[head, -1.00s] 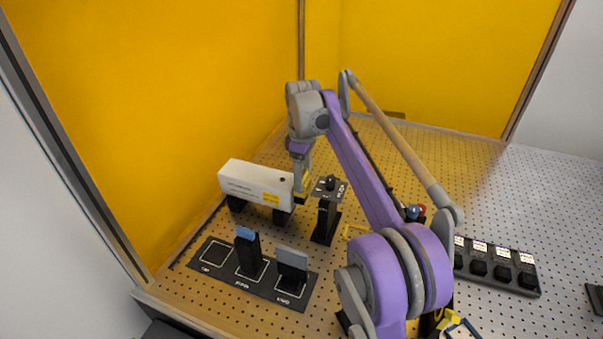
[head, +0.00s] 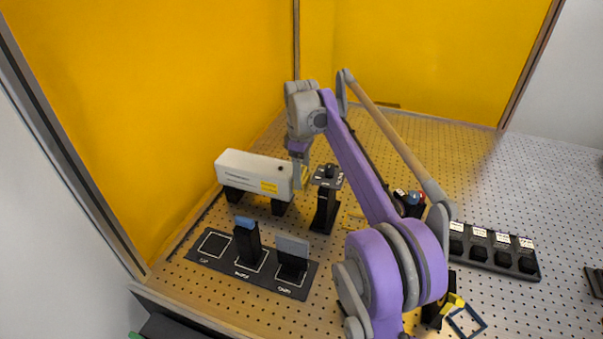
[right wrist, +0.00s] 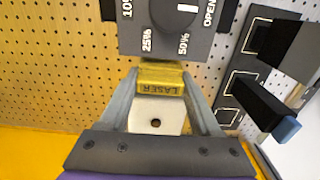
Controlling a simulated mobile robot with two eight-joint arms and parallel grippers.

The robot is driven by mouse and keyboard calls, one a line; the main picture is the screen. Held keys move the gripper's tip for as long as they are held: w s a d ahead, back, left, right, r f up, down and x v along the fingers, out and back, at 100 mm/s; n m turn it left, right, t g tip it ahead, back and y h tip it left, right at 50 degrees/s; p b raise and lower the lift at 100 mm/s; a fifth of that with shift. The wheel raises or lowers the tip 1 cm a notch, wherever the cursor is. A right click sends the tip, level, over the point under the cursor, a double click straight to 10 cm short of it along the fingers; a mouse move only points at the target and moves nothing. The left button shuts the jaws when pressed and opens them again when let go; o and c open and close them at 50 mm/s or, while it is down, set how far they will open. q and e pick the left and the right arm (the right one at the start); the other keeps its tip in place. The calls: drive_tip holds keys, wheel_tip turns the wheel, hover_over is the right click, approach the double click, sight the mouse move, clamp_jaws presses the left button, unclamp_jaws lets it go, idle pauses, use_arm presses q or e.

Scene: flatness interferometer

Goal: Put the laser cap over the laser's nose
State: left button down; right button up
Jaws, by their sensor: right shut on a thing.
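The white laser (head: 240,170) sits on black feet at the left of the perforated table, its nose end facing right. My right gripper (head: 299,184) is at that nose end, pointing down. In the right wrist view its two fingers (right wrist: 160,85) are shut on the yellow laser cap (right wrist: 160,79), marked LASER. The laser's white top (right wrist: 157,118), with a dark hole, shows right against the cap. The nose itself is hidden, so I cannot tell how far the cap is over it. My left gripper is not in view.
A black post with a dial plate (head: 328,178) stands just right of the nose, close to the cap. A black tray (head: 225,258) with upright pieces lies in front. A dark block row (head: 490,252) is at the right. Yellow panels (head: 150,110) close the left and back.

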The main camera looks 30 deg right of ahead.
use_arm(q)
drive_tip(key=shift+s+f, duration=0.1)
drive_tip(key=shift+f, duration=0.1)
use_arm(e)
drive_tip(key=shift+f, duration=0.4)
drive_tip(key=o, duration=1.1)
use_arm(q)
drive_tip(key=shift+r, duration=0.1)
use_arm(e)
drive_tip(key=shift+r, duration=0.1)
drive_tip(key=shift+r+p, duration=1.3)
drive_tip(key=shift+r, duration=1.2)
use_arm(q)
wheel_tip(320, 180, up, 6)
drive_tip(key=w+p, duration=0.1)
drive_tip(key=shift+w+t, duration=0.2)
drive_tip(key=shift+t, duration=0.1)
use_arm(e)
drive_tip(key=shift+s+r, duration=0.35)
drive_tip(key=shift+r, duration=0.35)
drive_tip(key=shift+s+r, duration=0.3)
drive_tip(key=shift+r, duration=0.4)
